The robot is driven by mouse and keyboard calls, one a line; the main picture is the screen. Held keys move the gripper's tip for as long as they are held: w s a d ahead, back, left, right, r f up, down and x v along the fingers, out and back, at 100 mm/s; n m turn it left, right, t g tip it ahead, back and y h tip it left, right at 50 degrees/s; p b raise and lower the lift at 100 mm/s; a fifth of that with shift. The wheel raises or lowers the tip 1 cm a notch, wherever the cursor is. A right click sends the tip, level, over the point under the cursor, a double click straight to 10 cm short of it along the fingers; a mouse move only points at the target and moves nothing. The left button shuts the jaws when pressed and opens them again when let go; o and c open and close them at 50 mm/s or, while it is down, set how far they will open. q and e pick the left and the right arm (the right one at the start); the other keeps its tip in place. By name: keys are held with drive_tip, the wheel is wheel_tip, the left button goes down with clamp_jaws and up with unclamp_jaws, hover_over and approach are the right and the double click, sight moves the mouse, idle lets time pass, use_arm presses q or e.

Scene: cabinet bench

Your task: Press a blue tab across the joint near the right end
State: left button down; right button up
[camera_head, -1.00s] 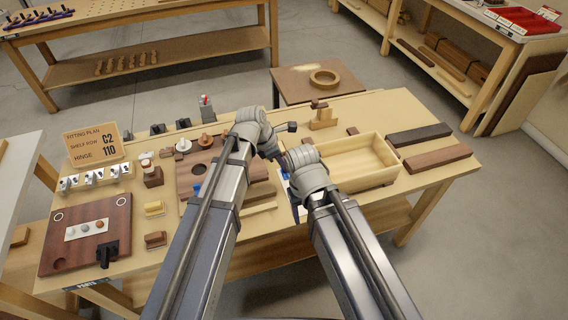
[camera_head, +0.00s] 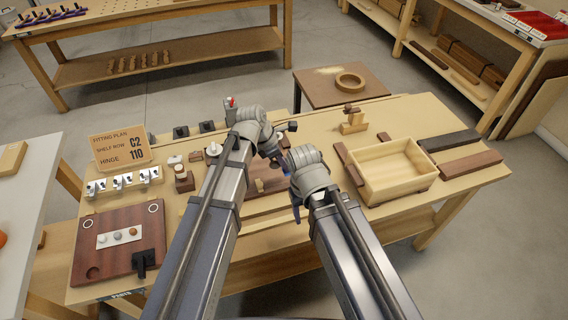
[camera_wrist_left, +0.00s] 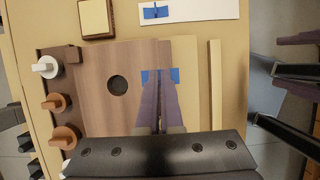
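In the left wrist view, a blue tab (camera_wrist_left: 175,75) lies flat across the joint between the brown panel (camera_wrist_left: 95,112) and a paler wood strip (camera_wrist_left: 187,105). My left gripper (camera_wrist_left: 160,84) has its purple fingers closed together over the tab's middle, hiding that part. I cannot tell whether the fingers grip the tab. Another blue tab (camera_wrist_left: 155,12) lies on a white strip (camera_wrist_left: 205,9) at the top. In the head view, my left gripper (camera_head: 280,163) is over the panel, partly hidden. My right gripper (camera_head: 296,203) is mostly behind its own wrist; its opening is unclear.
White and orange knobs (camera_wrist_left: 62,137) stand along the panel's edge. A light wooden box (camera_head: 390,170) stands right of the arms. A dark board (camera_head: 115,250) and a plan sign (camera_head: 122,148) are at the left.

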sight(289, 181)
use_arm(q)
drive_tip(key=shift+f+b, duration=2.55)
drive_tip(key=shift+f, duration=0.25)
use_arm(e)
drive_tip(key=shift+f, duration=2.8)
use_arm(q)
drive_tip(key=shift+f+b, duration=0.35)
drive_tip(key=shift+b, duration=0.05)
use_arm(e)
drive_tip(key=shift+f, duration=0.4)
use_arm(q)
drive_tip(key=c, duration=1.5)
unclamp_jaws()
drive_tip(key=o, duration=0.5)
drive_tip(key=shift+o, duration=0.3)
drive_tip(key=o, duration=0.3)
drive_tip(key=shift+r, duration=0.1)
use_arm(e)
drive_tip(key=shift+r, duration=0.15)
